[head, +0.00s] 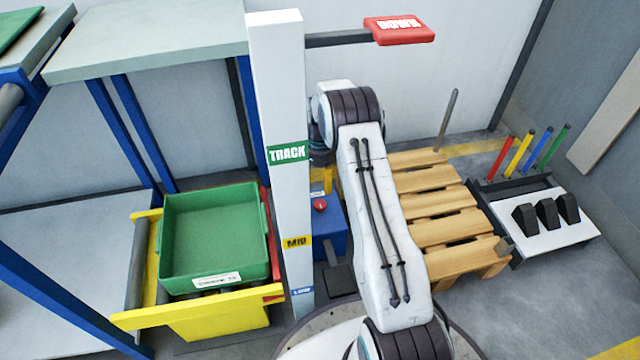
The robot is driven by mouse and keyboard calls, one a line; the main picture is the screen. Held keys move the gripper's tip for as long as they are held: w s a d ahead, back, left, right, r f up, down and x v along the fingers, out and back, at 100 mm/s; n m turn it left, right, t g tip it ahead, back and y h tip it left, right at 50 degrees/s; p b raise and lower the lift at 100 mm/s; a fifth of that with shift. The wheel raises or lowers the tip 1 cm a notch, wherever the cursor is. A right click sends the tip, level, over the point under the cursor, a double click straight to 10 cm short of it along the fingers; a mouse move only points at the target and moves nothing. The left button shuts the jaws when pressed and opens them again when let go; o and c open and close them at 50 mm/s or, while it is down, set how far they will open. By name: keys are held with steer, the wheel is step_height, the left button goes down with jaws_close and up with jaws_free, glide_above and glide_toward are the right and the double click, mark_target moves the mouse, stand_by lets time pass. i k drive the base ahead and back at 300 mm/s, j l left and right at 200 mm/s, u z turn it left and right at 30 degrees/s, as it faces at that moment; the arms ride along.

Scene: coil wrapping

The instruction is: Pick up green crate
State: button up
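The green crate (216,225) is in the left middle of the head view. It is open-topped, looks empty, and has a white label (217,281) on its near wall. It sits upright on a yellow stand (216,318) with yellow side rails. My arm comes down through the middle of the view, right of the crate and beyond a white post. My gripper is not visible, so I cannot see whether it holds anything.
A white post (283,190) marked TRACK and MID stands right of the crate, with a red DOWN sign (400,31). A grey-topped table (150,40) with blue legs is behind. A wooden pallet (440,210) and a rack with coloured rods (540,205) stand right.

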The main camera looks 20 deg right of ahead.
mark_target(213, 238)
steer(key=k, duration=1)
